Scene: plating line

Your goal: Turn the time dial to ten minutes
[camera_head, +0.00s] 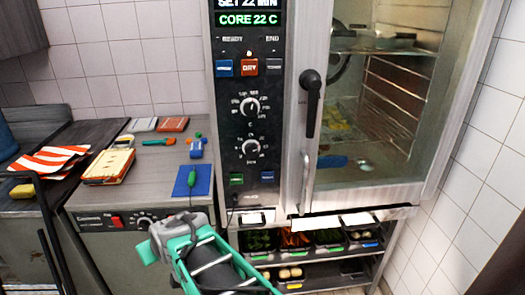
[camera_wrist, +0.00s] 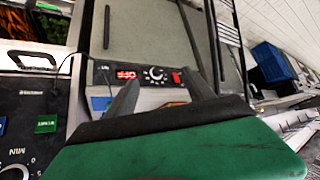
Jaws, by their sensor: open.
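The oven's control panel (camera_head: 228,130) stands upright left of its glass door in the head view, with a display (camera_head: 248,12) reading SET 22 MIN and CORE 22 C. It has an upper dial (camera_head: 250,107) and a lower dial (camera_head: 251,148). The lower one looks like the time dial; it shows partly, cut off at the lower left corner of the wrist view (camera_wrist: 14,173), beside the word MIN. My gripper (camera_wrist: 162,94) is open and empty, facing the counter unit's front, away from the dials. Its fingertips are hard to make out in the head view.
The counter unit has a red switch (camera_head: 117,221) and a small knob (camera_wrist: 155,74). The oven door handle (camera_head: 310,90) juts out right of the dials. Food trays (camera_head: 295,252) sit below.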

